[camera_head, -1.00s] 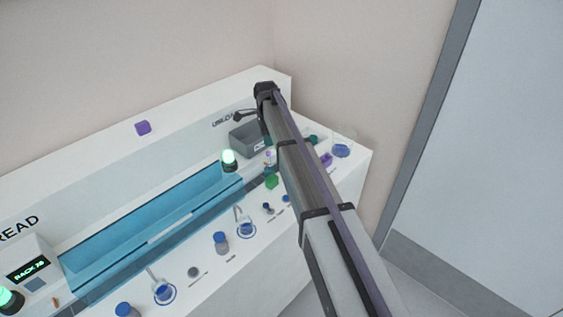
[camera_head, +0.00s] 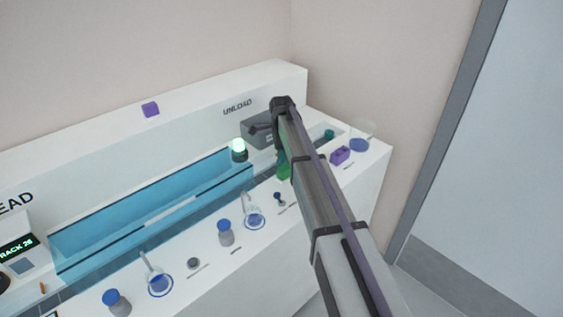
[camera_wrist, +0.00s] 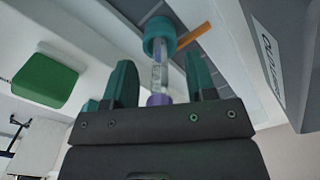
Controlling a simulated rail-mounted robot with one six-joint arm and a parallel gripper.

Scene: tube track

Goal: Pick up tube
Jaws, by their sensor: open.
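In the wrist view a clear tube (camera_wrist: 159,74) with a teal ring-like end and a purple part near the gripper body lies between the fingers. My gripper (camera_wrist: 161,78) is open, with one dark teal finger on each side of the tube. A gap shows between the tube and each finger, at least in this view. In the head view my arm covers the tube, and I cannot make out the fingers.
A green block (camera_wrist: 45,80) lies left of the fingers in the wrist view. A grey bin (camera_head: 258,130) stands by the UNLOAD label. A blue clear-walled track (camera_head: 150,210) runs left.

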